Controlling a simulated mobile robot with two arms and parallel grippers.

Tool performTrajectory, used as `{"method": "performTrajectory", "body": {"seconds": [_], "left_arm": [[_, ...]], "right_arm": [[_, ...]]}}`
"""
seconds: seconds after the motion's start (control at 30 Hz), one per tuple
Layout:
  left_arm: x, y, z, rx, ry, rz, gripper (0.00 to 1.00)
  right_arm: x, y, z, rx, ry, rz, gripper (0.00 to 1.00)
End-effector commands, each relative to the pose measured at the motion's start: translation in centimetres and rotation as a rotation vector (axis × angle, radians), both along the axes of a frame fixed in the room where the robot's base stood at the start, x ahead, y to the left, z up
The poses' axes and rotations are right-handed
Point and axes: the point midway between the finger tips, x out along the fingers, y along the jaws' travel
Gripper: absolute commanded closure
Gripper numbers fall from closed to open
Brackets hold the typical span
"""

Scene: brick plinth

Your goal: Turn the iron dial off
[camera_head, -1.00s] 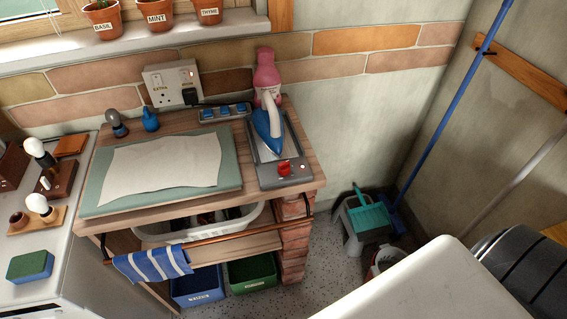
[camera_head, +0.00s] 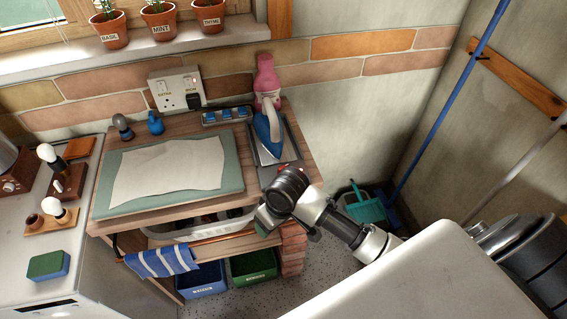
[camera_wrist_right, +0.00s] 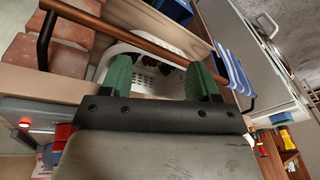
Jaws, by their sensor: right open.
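The blue iron (camera_head: 267,131) stands on its grey station (camera_head: 291,150) at the right end of the wooden worktop. The red dial on the station's front is mostly hidden by my right gripper in the head view. In the right wrist view a red part that looks like the dial (camera_wrist_right: 62,134) shows beside the gripper body, partly covered by it. A small red light (camera_wrist_right: 24,122) is further left. My right gripper (camera_wrist_right: 160,82) is open and empty, its green fingers apart, over the worktop's front edge near the copper rail. My left gripper is not in view.
A copper rail (camera_wrist_right: 130,38) with a striped blue towel (camera_head: 163,262) runs along the worktop's front. A white basket (camera_wrist_right: 150,75) sits below. A pink bottle (camera_head: 266,79) stands behind the iron. A green mat (camera_head: 105,193) with white cloth lies left.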

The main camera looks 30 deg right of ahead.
Motion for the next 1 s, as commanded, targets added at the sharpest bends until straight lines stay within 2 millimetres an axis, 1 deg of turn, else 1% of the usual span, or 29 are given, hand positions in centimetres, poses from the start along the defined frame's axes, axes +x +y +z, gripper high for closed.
{"method": "performTrajectory", "body": {"seconds": [0.03, 0.17, 0.2, 0.3, 0.4, 0.53, 0.63, 0.73, 0.87, 1.0], "left_arm": [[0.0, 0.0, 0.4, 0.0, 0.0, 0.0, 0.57], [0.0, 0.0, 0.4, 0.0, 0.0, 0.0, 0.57], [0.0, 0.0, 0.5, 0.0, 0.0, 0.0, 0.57], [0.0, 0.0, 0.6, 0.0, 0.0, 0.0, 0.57], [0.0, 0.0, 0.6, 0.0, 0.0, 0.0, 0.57], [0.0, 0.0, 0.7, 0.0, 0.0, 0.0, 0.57], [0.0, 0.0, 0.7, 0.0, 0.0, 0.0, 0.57], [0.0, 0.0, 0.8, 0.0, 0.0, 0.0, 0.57], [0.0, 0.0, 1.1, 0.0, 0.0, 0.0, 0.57], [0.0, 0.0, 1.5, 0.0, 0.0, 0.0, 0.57]], "right_arm": [[1.4, -0.4, 2.5, -0.017, -0.001, 0.016, 0.39], [4.5, -2.0, 5.5, -0.058, 0.053, 0.003, 0.39], [5.5, -2.8, 6.6, -0.072, 0.068, -0.009, 0.39], [7.7, -4.8, 9.5, -0.107, 0.106, -0.051, 0.39], [9.3, -6.7, 12.1, -0.134, 0.137, -0.096, 0.39], [10.4, -8.4, 14.5, -0.154, 0.167, -0.143, 0.39], [10.7, -8.9, 15.2, -0.158, 0.178, -0.16, 0.39], [10.7, -9.0, 14.6, -0.159, 0.183, -0.164, 0.39], [10.7, -9.0, 12.7, -0.158, 0.183, -0.163, 0.39], [10.6, -8.9, 9.9, -0.158, 0.184, -0.162, 0.39]]}}
